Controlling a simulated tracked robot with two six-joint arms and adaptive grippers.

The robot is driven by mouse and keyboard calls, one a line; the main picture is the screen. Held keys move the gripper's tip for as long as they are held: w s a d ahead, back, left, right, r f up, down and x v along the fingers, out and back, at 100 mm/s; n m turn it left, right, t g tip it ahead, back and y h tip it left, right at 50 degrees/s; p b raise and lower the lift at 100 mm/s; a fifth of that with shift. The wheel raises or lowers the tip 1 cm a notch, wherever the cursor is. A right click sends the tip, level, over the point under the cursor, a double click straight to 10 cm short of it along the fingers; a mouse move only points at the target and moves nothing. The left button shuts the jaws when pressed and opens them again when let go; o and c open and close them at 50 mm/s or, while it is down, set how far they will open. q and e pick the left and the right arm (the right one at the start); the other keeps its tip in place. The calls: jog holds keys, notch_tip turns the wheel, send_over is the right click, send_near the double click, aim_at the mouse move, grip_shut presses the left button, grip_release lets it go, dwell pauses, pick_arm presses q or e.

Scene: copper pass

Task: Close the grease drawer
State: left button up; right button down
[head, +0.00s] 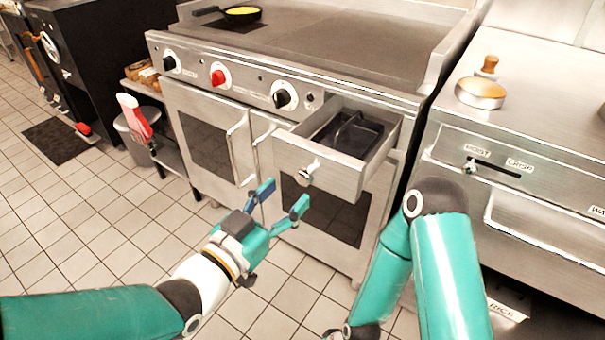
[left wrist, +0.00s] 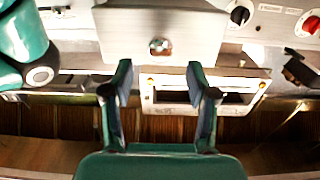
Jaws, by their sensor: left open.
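The grease drawer (head: 322,172) sticks out of the front of the griddle range at its upper right, pulled open. Its front has a round metal knob (head: 307,174), and a dark tray (head: 352,133) lies inside. My left gripper (head: 279,203) is open and empty, in front of and a little below the drawer front, to the left of the knob in the head view. In the left wrist view the drawer front (left wrist: 190,38) and knob (left wrist: 160,46) lie beyond the open fingers (left wrist: 160,88). My right arm shows at the lower right of the head view, but its fingers are not clearly visible.
The range (head: 210,110) has oven doors with a handle (head: 240,150) left of the drawer. A pan (head: 242,14) sits on its top. A steel counter unit (head: 520,150) stands to the right, with a round press (head: 482,90) on it.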

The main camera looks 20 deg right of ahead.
aim_at(302, 179)
pick_arm(q)
jog(key=x, duration=0.6)
jog(key=shift+w+d, duration=0.15)
jog(key=shift+d, duration=0.05)
